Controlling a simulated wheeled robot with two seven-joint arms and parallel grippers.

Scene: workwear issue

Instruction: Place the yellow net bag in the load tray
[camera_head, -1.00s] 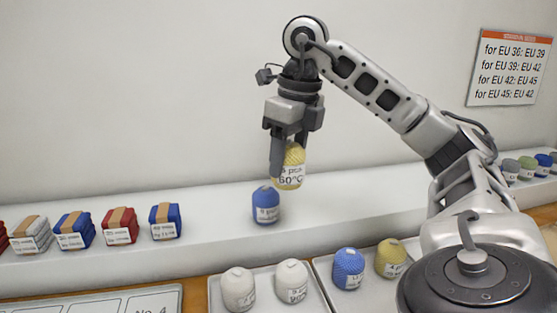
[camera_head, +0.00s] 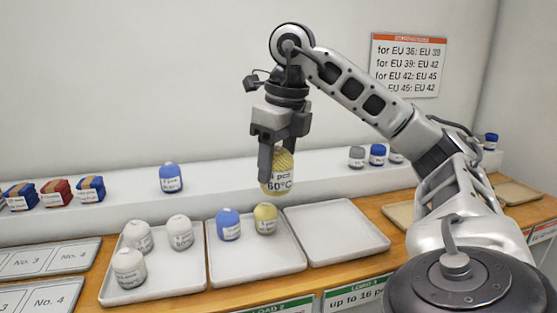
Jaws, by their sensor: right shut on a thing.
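My right gripper (camera_head: 281,148) is shut on a yellow net bag (camera_head: 281,174) with a white label that reads 60°C. It holds the bag upright in the air, in front of the white ledge and above the trays. Three shallow light trays stand on the wooden counter. The left tray (camera_head: 175,282) holds several white bags. The middle tray (camera_head: 256,264) holds a blue bag (camera_head: 228,225) and another yellow bag (camera_head: 265,218). The right tray (camera_head: 336,234) is empty. My left gripper is out of view.
On the ledge (camera_head: 225,182) stand a lone blue bag (camera_head: 170,178), folded red and blue packs at left, and small bags at right. Numbered panels (camera_head: 42,258) lie at left. Green-topped LOAD signs (camera_head: 355,293) are on the counter front. A size sign (camera_head: 408,65) hangs behind.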

